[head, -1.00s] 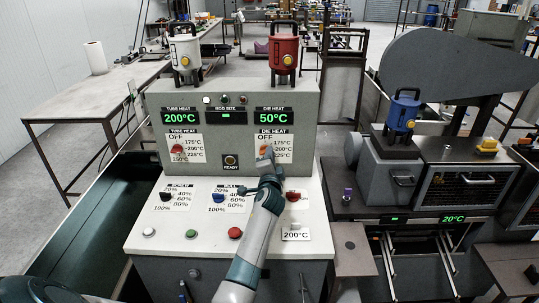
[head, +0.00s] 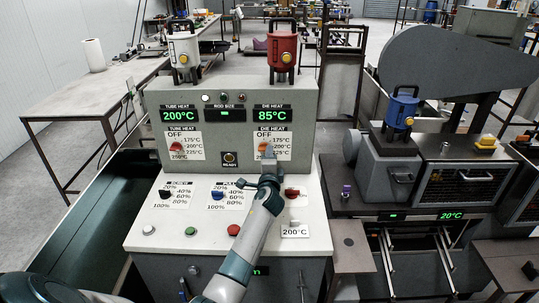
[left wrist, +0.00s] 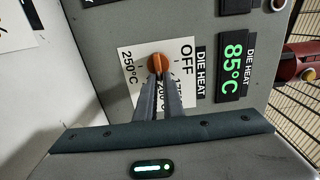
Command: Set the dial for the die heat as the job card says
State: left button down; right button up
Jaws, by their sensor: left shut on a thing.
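The orange-red die heat dial (head: 263,148) is on the machine's upright panel, and it also shows in the left wrist view (left wrist: 156,63). My left gripper (head: 268,155) reaches up to it and is shut on its knob; its fingers (left wrist: 157,84) cover part of the scale. The knob looks lined up with the 200°C mark, whose label is partly hidden between the fingers. The green die heat display (head: 272,115) reads 85°C. A white card (head: 295,232) on the sloped desk reads 200°C. My right gripper is not in view.
The tube heat dial (head: 178,147) is left on the same panel, under a display (head: 180,115) reading 200°C. Coloured knobs and buttons sit on the desk below, including a red knob (head: 292,193) near my arm. A red canister (head: 283,50) stands on top.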

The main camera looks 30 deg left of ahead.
pick_arm(q)
jog(key=c, duration=1.9)
grip_release()
jog(key=shift+o, duration=0.2)
jog(key=shift+s, duration=0.1)
jog(key=b+v, duration=0.3)
jog(key=v, duration=1.4)
jog(key=shift+s+b, duration=0.15)
jog(key=shift+b, duration=0.2)
jog(key=shift+f, duration=0.1)
